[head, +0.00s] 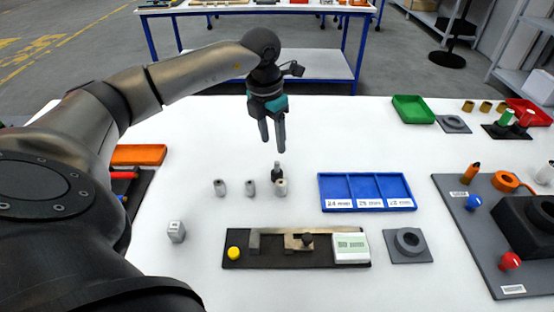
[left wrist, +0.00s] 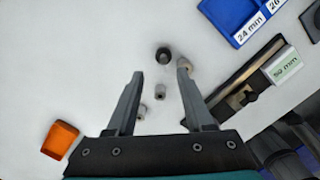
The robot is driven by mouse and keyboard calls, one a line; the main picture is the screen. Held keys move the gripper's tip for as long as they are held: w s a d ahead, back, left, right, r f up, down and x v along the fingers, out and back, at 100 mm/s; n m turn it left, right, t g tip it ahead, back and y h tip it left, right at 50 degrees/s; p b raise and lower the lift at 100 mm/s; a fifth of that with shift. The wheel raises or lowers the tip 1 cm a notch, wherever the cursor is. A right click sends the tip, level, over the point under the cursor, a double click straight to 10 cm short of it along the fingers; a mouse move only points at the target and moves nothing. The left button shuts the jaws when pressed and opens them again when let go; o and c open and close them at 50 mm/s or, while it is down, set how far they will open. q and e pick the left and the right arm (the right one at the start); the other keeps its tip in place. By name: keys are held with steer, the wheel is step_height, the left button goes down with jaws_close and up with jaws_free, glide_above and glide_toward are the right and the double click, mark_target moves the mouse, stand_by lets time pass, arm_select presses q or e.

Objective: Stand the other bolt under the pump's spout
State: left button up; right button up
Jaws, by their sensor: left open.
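A dark bolt-like piece (head: 277,171) stands upright on the white table, just behind a pale grey cylinder (head: 282,187). Two more small grey cylinders, the middle one (head: 250,188) and the left one (head: 220,187), stand to its left. My left gripper (head: 274,150) is open and empty, pointing down above and behind the dark piece. I cannot identify the pump's spout. My right gripper is not in view.
A blue three-part tray (head: 345,187) lies to the right. A black gauge fixture (head: 272,259) lies in front. A grey board (head: 462,220) with knobs and a black block (head: 530,222) fills the right. An orange tray (head: 138,155) lies left.

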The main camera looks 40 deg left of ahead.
mark_target(277, 162)
arm_select(q)
steer(key=shift+w+d+f+b, duration=0.15)
steer(key=shift+f+b, duration=0.05)
steer(key=shift+f, duration=1.5)
steer(key=shift+w+d+f+b, duration=0.1)
steer(key=shift+d+f+b, duration=0.05)
steer(key=shift+f, duration=1.55)
steer(key=shift+r, duration=0.1)
jaws_close()
